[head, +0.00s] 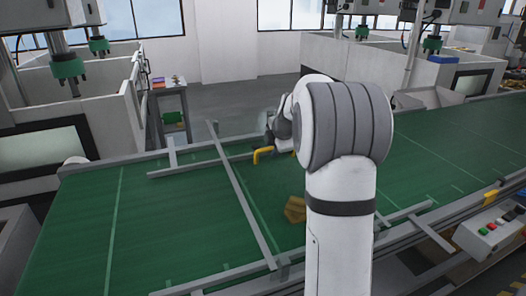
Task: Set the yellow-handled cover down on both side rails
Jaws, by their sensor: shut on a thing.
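The yellow handle (262,152) of the cover shows just left of my arm, over the far part of the green belt. The cover's panel is hard to make out, and part of it is hidden behind my arm. My gripper (275,140) is at the handle and shut on it; its fingertips are small and partly hidden. A grey far side rail (185,168) runs along the belt's far side. A grey near side rail (225,276) runs along the near side, broken from view by my arm. I cannot tell whether the cover touches either rail.
A grey crossbar (240,190) spans the green belt (85,230) left of my arm. A brown block (295,209) lies on the belt beside my arm. A control box with buttons (492,232) stands at the right. White machines stand behind the belt.

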